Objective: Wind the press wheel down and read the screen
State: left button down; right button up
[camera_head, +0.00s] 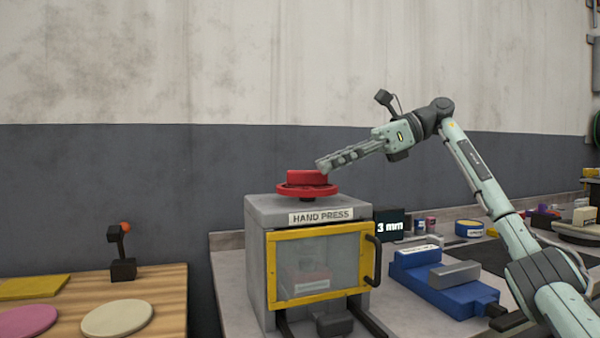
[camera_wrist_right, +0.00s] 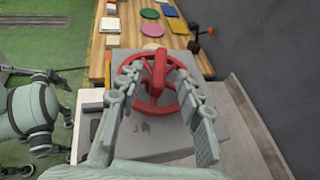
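The hand press (camera_head: 258,240) is a grey box with a yellow-framed clear door, which looks closed. Its red wheel (camera_head: 305,189) lies flat on top, with a raised red block. A dark screen (camera_head: 389,226) at its right reads "3 mm". My right gripper (camera_head: 324,166) reaches in from the right at the wheel's raised block. In the right wrist view the gripper (camera_wrist_right: 162,78) is open, its fingers on either side of the red wheel (camera_wrist_right: 156,85), with gaps visible beside the raised bar. Whether a finger touches the wheel I cannot tell.
A blue vise (camera_head: 440,283) stands right of the press, beneath my right arm. Several small items crowd the bench behind it. A wooden table (camera_head: 170,300) at left holds coloured discs and a small lever (camera_head: 122,255) with an orange knob. A wall stands behind.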

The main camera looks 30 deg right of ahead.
aim_at(307, 172)
jog(key=x, duration=0.5)
jog(key=shift+w+a, duration=0.1)
grip_shut()
